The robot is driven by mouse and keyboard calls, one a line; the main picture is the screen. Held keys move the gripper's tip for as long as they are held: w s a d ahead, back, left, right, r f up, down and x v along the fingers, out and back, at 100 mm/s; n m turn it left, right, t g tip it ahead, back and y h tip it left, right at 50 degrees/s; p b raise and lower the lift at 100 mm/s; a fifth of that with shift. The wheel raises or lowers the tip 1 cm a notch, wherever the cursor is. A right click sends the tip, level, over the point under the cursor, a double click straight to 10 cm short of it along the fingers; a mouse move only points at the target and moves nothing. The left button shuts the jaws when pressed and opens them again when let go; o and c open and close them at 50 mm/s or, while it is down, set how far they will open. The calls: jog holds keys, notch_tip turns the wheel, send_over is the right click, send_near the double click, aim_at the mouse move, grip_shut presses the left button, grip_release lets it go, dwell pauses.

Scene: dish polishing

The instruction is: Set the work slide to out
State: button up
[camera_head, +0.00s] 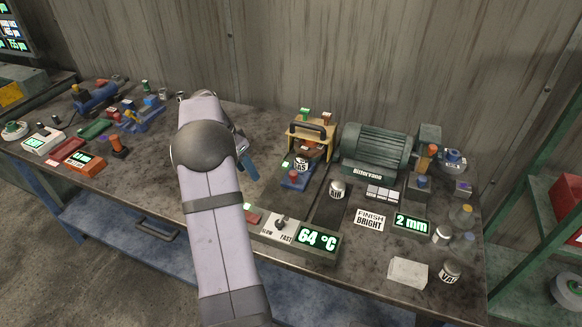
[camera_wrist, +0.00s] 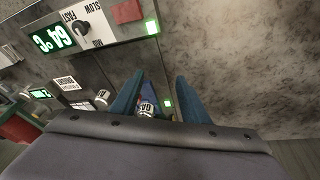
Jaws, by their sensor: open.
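No part in view carries a readable work slide label. A small blue base (camera_head: 294,181) stands below a wooden frame with a black handle (camera_head: 308,128), left of the green motor, and is the likeliest candidate; I cannot tell its position. A canister with a white label (camera_head: 301,164) stands at it; in the wrist view the label (camera_wrist: 147,109) shows between my fingers. My gripper (camera_head: 248,163) is left of the blue base, apart from it, with blue-teal fingers. In the wrist view my gripper (camera_wrist: 158,82) is open and empty. My forearm hides part of the bench.
A control box with a slow/fast knob (camera_head: 281,223) and a 64 °C display (camera_head: 318,238) lies at the front edge. The green motor (camera_head: 377,152) stands at the back right. A labelled can (camera_head: 337,190) and white block (camera_head: 408,273) are to the right. Bench left of my arm is partly clear.

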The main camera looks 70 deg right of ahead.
aim_at(292, 173)
jog(key=s+d+m+g, duration=0.1)
jog(key=s+d+m, duration=0.4)
jog(key=s+d, duration=0.3)
jog(key=shift+d+p+x, duration=0.1)
jog(key=shift+p+x, duration=0.85)
jog(key=shift+x, duration=0.85)
jog(key=shift+d+p+x, duration=0.15)
jog(key=shift+p+x, duration=0.8)
jog(key=shift+x, duration=0.8)
jog(key=shift+s+r, duration=0.1)
jog(key=shift+s, duration=0.1)
grip_shut()
